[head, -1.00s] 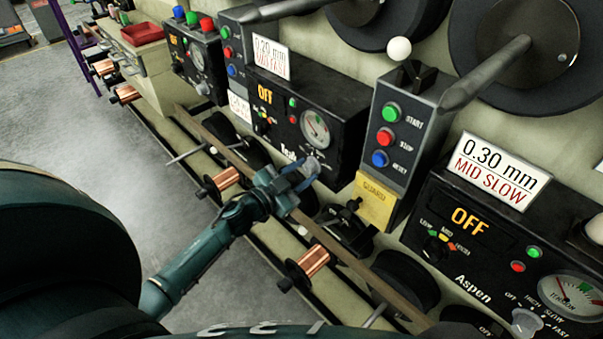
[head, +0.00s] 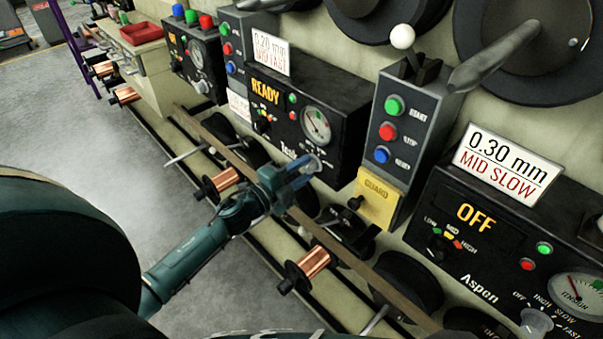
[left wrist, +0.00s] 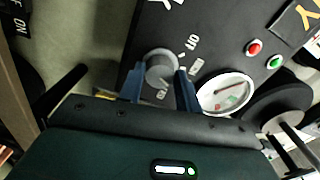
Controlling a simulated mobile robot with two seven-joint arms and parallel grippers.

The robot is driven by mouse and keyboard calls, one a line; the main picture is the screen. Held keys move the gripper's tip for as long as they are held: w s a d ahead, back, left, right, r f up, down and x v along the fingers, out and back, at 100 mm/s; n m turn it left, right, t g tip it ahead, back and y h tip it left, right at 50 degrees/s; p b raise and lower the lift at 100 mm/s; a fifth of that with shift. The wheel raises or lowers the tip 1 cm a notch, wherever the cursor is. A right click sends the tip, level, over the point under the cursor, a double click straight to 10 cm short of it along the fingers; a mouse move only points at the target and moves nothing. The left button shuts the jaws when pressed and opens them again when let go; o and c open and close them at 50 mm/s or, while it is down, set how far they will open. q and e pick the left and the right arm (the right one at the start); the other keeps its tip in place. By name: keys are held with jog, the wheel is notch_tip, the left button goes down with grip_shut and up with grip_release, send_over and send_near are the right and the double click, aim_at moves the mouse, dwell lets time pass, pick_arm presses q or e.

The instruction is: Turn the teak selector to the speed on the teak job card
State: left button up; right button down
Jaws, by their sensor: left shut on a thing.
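The teak panel (head: 345,112), a black box in the middle of the head view, shows READY in yellow. Its job card (head: 271,55) stands on top and seems to read 0.20 mm, MID FAST. The teak selector is a grey knob, seen in the left wrist view (left wrist: 161,67) beside the letters OFF. My left gripper (head: 306,171) is at the panel's lower front, shut on the selector. Its blue fingers in the left wrist view (left wrist: 160,88) lie on either side of the knob. I cannot tell which mark the knob points to. My right gripper is out of view.
The aspen panel (head: 420,207) at the right shows OFF, with a 0.30 mm MID SLOW card (head: 507,165). A post (head: 413,120) with START, STOP and RESET buttons and a yellow GUARD tag (head: 377,197) stands between the panels. Copper spools (head: 313,262) lie along the rail below.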

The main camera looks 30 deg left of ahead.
pick_arm(q)
jog(key=shift+f+m+b, duration=0.15)
jog(key=shift+m+b, duration=0.15)
jog(key=shift+m, duration=0.6)
jog(key=m+b, duration=0.1)
jog(key=m, duration=0.1)
jog(key=shift+m, duration=0.9)
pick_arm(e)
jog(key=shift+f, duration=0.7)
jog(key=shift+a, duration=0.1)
pick_arm(q)
jog(key=o, duration=1)
jog(key=b+v, duration=0.1)
jog(key=v, duration=1.2)
jog(key=shift+b, duration=0.35)
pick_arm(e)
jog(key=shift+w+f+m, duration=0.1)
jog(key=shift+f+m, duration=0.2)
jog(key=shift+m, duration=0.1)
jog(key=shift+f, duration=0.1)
